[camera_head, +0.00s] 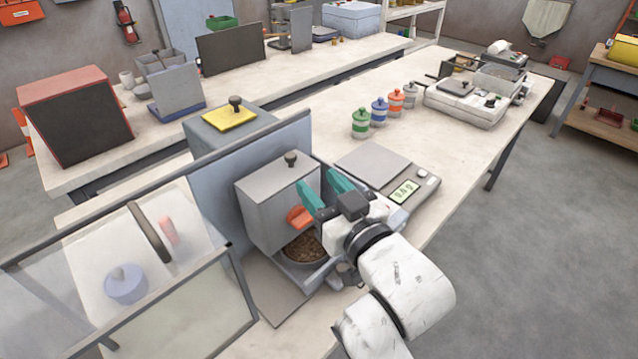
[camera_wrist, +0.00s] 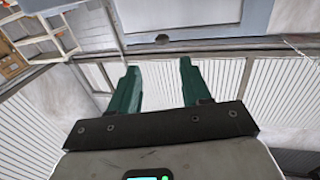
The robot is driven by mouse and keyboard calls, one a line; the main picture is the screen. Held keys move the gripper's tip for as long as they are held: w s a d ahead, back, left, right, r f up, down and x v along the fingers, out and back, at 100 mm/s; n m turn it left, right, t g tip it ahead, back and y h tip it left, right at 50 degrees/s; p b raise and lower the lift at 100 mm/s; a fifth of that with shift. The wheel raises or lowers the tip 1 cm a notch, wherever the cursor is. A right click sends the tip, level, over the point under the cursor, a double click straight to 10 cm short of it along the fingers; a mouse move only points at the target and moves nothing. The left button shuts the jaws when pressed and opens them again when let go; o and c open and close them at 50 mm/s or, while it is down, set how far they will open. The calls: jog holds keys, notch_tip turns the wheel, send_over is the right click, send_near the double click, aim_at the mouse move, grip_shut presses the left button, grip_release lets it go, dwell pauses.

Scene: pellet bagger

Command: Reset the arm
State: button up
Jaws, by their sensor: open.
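My white arm comes in from the lower right of the head view, and my gripper (camera_head: 326,187) has two teal fingers held apart and empty.
A scale (camera_head: 388,170) reading 0.0 g stands right of the hopper. Several coloured-lid jars (camera_head: 380,110) and a sealing machine (camera_head: 470,97) are farther along the bench. A clear hinged panel (camera_head: 110,265) stands at the left. Open floor (camera_head: 540,250) lies to the right.

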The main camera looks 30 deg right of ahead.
jog(key=s+d+f+g, duration=0.2)
jog(key=s+f, duration=0.1)
jog(key=f, duration=0.3)
jog(key=s+d+f+g+h, duration=0.1)
jog(key=s+d+f+g, duration=0.1)
jog(key=f, duration=0.4)
jog(key=s+d+f+g, duration=0.2)
jog(key=s+f+g, duration=0.2)
jog(key=f, duration=0.2)
jog(key=shift+d+f+m+h, duration=0.1)
jog(key=shift+d+m+h, duration=0.05)
jog(key=shift+m+h, duration=0.25)
jog(key=s+f+g, duration=0.4)
jog(key=s+f, duration=0.2)
jog(key=s, duration=0.3)
jog(key=s+d+f+g, duration=0.1)
jog(key=s+f+g, duration=0.4)
jog(key=s, duration=0.5)
jog(key=shift+s+d+f+y, duration=0.15)
jog(key=shift+f+y, duration=0.15)
jog(key=shift+f, duration=0.05)
jog(key=shift+c, duration=0.4)
